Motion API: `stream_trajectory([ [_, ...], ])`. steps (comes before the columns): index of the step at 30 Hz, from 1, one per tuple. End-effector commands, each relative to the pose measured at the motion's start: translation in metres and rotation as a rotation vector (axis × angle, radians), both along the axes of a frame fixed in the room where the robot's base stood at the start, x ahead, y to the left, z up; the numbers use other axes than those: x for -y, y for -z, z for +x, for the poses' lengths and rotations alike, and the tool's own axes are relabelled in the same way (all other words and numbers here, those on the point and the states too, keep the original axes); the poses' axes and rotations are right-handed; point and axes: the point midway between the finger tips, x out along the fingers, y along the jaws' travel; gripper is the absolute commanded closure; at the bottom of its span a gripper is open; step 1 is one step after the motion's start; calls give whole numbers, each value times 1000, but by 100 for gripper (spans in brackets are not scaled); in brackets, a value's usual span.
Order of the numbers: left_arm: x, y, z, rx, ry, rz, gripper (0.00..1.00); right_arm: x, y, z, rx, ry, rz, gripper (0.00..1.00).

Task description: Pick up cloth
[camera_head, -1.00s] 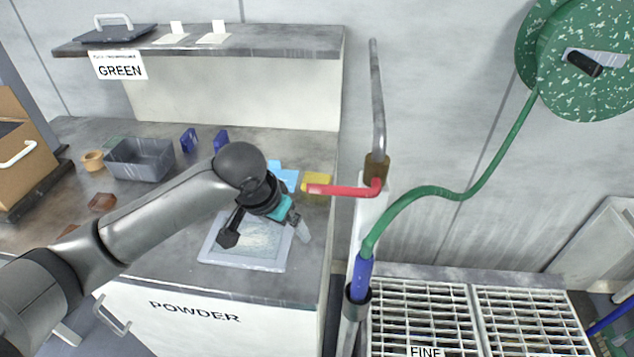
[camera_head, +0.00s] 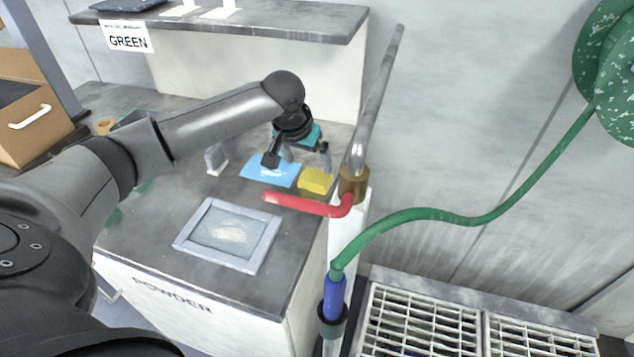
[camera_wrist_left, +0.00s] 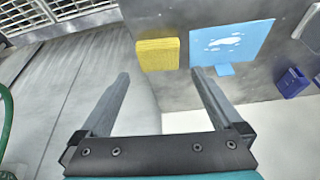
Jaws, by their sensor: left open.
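The cloth (camera_head: 256,170) is a flat light-blue piece with white marks, lying on the dark worktop beside a yellow block. It also shows at the top of the left wrist view (camera_wrist_left: 245,42), with a small blue tab at its near edge. My left gripper (camera_head: 298,163) is above the worktop at the cloth's right part, and hides some of it in the head view. In the left wrist view its two fingers (camera_wrist_left: 160,74) are spread with nothing between them. One fingertip appears close to the cloth's tab; contact cannot be told. My right gripper is not in view.
The yellow block (camera_head: 316,181) sits right of the cloth. A red lever (camera_head: 305,205) and upright pipe (camera_head: 378,95) stand at the worktop's right edge. A framed tray of powder (camera_head: 190,240) lies in front. The raised shelf (camera_head: 290,28) is behind.

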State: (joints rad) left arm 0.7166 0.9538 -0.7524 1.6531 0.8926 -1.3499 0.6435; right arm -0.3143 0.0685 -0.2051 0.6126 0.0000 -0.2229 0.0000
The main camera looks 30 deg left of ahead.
Motion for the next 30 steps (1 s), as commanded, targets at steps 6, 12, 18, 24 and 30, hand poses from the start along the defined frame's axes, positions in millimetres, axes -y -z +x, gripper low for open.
stream_trajectory([
  [6, -1, 20, 9, 3, 1, 0, 0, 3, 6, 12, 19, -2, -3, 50],
  [12, -1, 34, 16, 1, -1, 0, 0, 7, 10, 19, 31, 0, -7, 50],
  [18, -2, 57, 29, 1, 0, 0, 0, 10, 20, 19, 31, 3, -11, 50],
  [24, -3, 68, 33, 2, 2, 1, 0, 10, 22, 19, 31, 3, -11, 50],
  [30, -3, 67, 33, 2, 2, 1, 0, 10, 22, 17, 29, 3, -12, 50],
])
